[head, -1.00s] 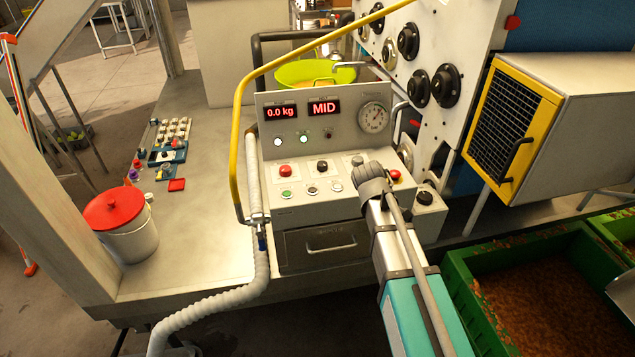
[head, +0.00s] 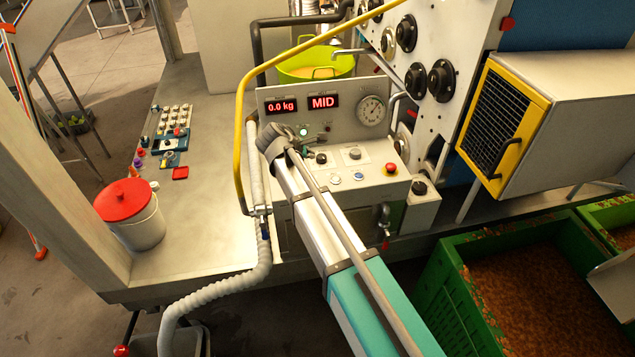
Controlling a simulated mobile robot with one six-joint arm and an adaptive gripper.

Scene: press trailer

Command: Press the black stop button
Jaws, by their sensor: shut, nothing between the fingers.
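The grey control panel (head: 300,101) stands at the picture's middle. A black knob (head: 419,187) tops a small side box. The labels are too small to read, so I cannot tell which is the stop button. My arm comes in from the bottom right; its dark end with my gripper (head: 272,140) is over the panel's left part, left of the black buttons. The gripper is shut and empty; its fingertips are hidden. I cannot tell whether it touches the panel.
A red emergency button (head: 391,168) sits right on the panel. A yellow rail (head: 240,130) and a ribbed white hose (head: 258,210) stand close on its left. A red-lidded bucket (head: 135,210) is farther left. Green crates (head: 480,325) are at lower right.

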